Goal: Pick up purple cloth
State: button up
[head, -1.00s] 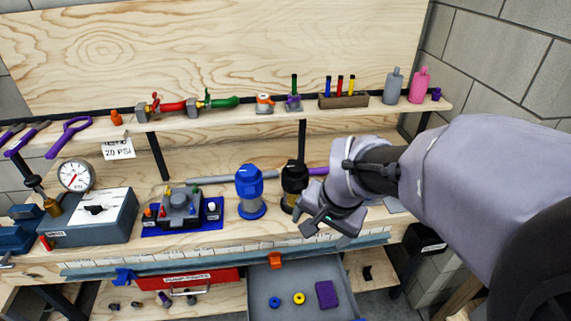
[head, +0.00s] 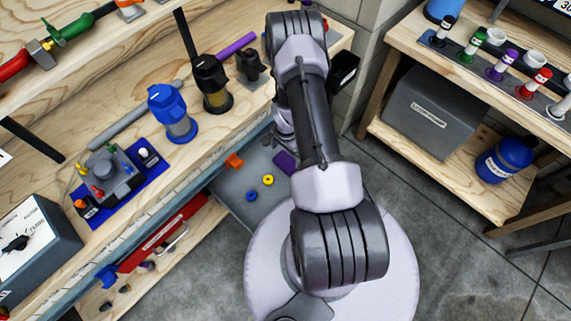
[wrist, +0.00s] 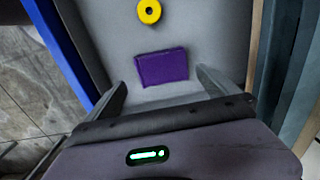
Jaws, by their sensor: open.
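The purple cloth (wrist: 162,67) is a small folded rectangle lying flat on the floor of an open grey drawer (wrist: 205,38). In the head view the cloth (head: 284,161) shows just left of my arm. My gripper (wrist: 161,80) is open and empty, pointing down into the drawer. In the wrist view its two fingers stand to the left and right of the cloth, which appears just beyond and between their tips. I cannot tell the remaining height. In the head view my arm mostly hides the gripper.
A yellow ring (wrist: 149,11) lies beyond the cloth in the drawer, and a blue ring (head: 251,196) lies beside it. A blue-topped filter (head: 173,112) and a black-topped filter (head: 211,84) stand on the bench.

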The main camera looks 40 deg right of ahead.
aim_at(286, 161)
jog(key=f+b, duration=0.1)
jog(key=f, duration=0.1)
jog(key=f+b, duration=0.1)
jog(key=f, duration=0.3)
jog(key=shift+w+d+f+b, duration=0.15)
jog(key=shift+w+b, duration=0.1)
jog(key=shift+b, duration=0.15)
jog(key=shift+r, duration=0.2)
jog(key=c, duration=1.2)
jog(key=shift+o, duration=0.2)
notch_tip(286, 161, up, 10)
jog(key=p, duration=0.4)
